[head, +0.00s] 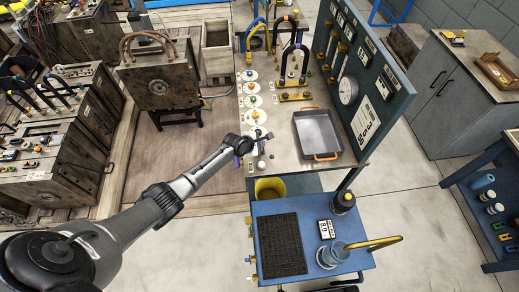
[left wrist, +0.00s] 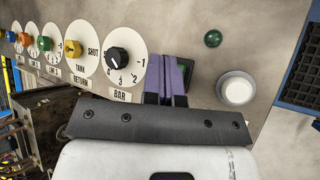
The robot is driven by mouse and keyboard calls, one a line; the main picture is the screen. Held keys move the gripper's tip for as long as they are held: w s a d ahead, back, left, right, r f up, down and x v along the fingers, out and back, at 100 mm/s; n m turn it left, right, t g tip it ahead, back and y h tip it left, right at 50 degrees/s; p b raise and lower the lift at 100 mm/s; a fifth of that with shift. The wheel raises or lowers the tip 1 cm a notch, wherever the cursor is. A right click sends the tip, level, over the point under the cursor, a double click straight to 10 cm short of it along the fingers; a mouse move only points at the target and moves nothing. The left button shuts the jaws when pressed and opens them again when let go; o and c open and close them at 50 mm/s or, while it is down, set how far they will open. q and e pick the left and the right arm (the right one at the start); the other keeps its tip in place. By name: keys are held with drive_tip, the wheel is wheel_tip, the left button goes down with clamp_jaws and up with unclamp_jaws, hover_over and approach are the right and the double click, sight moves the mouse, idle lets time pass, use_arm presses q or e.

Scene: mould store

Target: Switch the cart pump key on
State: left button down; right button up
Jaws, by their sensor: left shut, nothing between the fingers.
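My left gripper (head: 243,158) is over the cart top near the lower end of a row of round dials. In the left wrist view its purple fingers (left wrist: 168,75) are together and empty, just right of the black BAR knob (left wrist: 117,61). A dark square part with some green (left wrist: 186,77) shows partly behind the fingers; I cannot tell whether it is the pump key, or whether the fingers touch it. A green lamp (left wrist: 213,39) and a white round button (left wrist: 237,91) are to the right of the fingers. My right gripper is not in view.
A grey tray (head: 317,128) with orange handles lies right of the dials. A blue panel with gauges (head: 370,85) stands along the cart's right side. A yellow bucket (head: 270,188) and a blue trolley (head: 350,262) are nearer me. Concrete floor (head: 420,215) is clear at right.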

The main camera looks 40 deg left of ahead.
use_arm(q)
drive_tip(key=shift+f, duration=0.3)
drive_tip(key=shift+f, duration=0.2)
idle(0.5)
drive_tip(key=shift+f+b, duration=0.25)
drive_tip(key=shift+b, duration=0.05)
drive_tip(key=shift+r, duration=0.15)
drive_tip(key=shift+r+p, duration=0.3)
drive_tip(key=shift+p, duration=0.25)
drive_tip(key=shift+r+p, duration=0.5)
drive_tip(key=shift+p, duration=0.1)
